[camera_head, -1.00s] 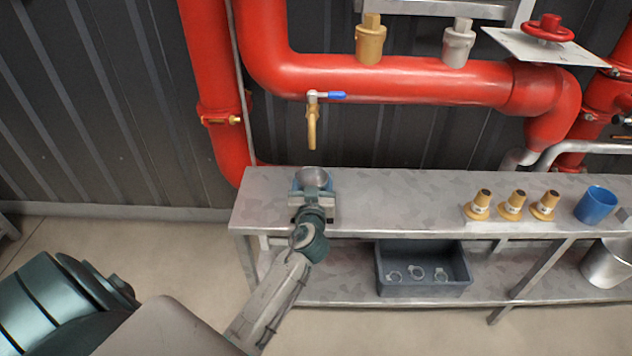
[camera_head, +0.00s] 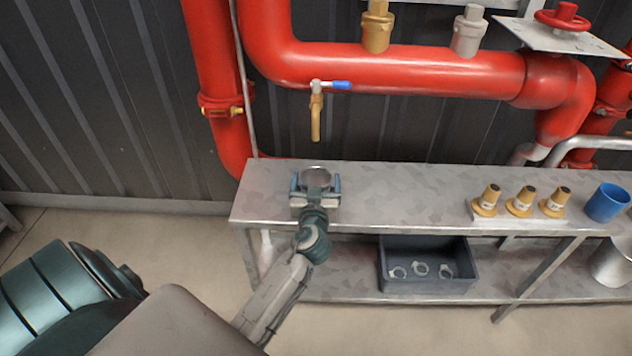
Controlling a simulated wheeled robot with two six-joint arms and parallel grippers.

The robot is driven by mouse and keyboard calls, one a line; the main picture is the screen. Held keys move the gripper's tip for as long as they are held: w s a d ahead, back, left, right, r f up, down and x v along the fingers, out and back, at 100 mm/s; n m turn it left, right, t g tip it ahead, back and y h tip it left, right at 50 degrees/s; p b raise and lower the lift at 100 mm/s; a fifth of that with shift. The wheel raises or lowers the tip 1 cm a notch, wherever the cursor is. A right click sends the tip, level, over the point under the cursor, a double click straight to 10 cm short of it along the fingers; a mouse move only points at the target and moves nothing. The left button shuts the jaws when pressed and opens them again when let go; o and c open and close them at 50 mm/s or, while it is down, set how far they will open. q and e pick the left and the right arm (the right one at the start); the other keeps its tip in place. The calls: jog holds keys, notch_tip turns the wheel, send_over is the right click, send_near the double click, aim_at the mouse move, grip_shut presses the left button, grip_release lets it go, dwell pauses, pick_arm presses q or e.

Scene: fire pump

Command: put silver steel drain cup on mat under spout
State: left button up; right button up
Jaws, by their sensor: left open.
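The silver steel drain cup (camera_head: 317,174) stands upright at the left end of the steel bench (camera_head: 400,185), below the brass spout (camera_head: 316,120) with its blue lever. My left gripper (camera_head: 316,184) is open, with one finger on each side of the cup. The gripper hides the cup's lower part. I cannot make out the mat; the cup and gripper cover the bench there. My right gripper is not in view.
Several brass fittings (camera_head: 522,201) and a blue cup (camera_head: 605,203) stand at the bench's right. A grey bin (camera_head: 428,276) with rings and a metal bucket (camera_head: 612,262) are on the lower shelf. Red pipes (camera_head: 400,70) run behind. The bench middle is clear.

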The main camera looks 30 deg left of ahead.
pick_arm(q)
jog(key=shift+r, duration=0.1)
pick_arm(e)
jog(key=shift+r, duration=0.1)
pick_arm(q)
jog(key=shift+r+p, duration=0.15)
jog(key=shift+p, duration=0.2)
jog(key=s+d+f+m+g+h, duration=0.2)
jog(key=s+d+f+h, duration=0.1)
jog(key=s, duration=0.6)
jog(key=s+d+f+m+g+h+b, duration=0.1)
jog(key=s+d+f+h, duration=0.3)
jog(key=s, duration=0.5)
jog(key=s+d+f+m+g+h+b, duration=0.1)
jog(key=s+d+f+m+g+h, duration=0.1)
jog(key=s+d, duration=0.5)
jog(key=s+f+m+h, duration=0.1)
jog(key=s+h, duration=0.1)
jog(key=s, duration=0.1)
jog(key=shift+f+g, duration=0.35)
jog(key=shift+g, duration=0.05)
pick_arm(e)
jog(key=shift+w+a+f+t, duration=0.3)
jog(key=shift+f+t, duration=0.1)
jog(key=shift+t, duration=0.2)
